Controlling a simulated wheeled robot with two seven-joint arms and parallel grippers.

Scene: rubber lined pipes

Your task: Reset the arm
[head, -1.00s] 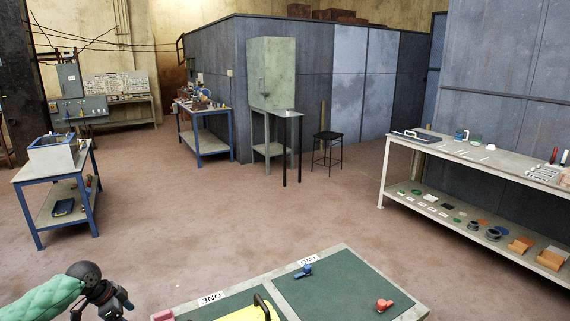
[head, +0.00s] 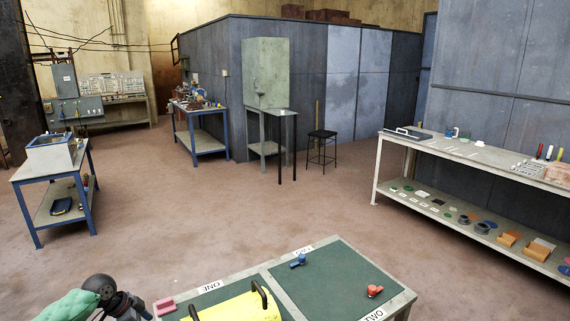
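My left arm shows at the bottom left in the head view, with a green padded sleeve and a dark wrist joint. My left gripper (head: 128,310) is low beside the left edge of the workbench and partly cut off by the frame edge. Whether its fingers are open or shut is unclear. It appears apart from the things on the bench. My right arm and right gripper are outside the frame.
The green-topped bench (head: 335,285) is in front, marked ONE and TWO. It holds a yellow case with black handles (head: 240,308), a blue item (head: 298,261), a red item (head: 375,291) and a pink block (head: 166,306). Open floor lies beyond.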

